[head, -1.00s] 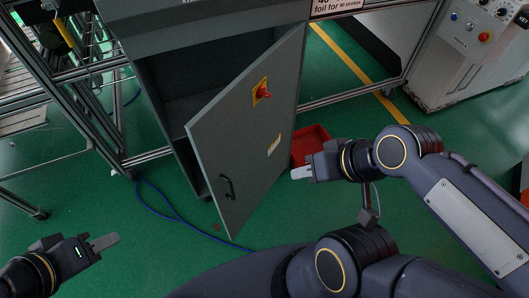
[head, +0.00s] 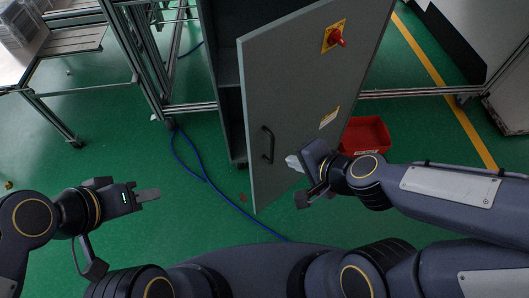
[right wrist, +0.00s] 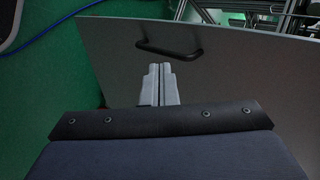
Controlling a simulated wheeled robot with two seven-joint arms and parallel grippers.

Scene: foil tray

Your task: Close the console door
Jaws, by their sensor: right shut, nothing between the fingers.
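The grey console door (head: 295,90) stands open, its free edge towards the left and away from the cabinet (head: 228,60), whose dark inside shows. The door's outer face carries a black handle (head: 267,145) near the free edge and a red rotary switch (head: 336,38) on a yellow plate. My right gripper (head: 293,162) is shut and empty, in front of the outer face, right of the handle. In the right wrist view its fingertips (right wrist: 160,68) point at the door just below the handle (right wrist: 168,48); contact cannot be told. My left gripper (head: 148,195) looks shut and empty, over the floor left of the door.
A red bin (head: 365,135) sits on the floor right of the door, behind my right forearm. A blue cable (head: 205,178) runs along the green floor. Metal frame legs (head: 150,90) stand to the left. The floor between my left gripper and the door is mostly clear.

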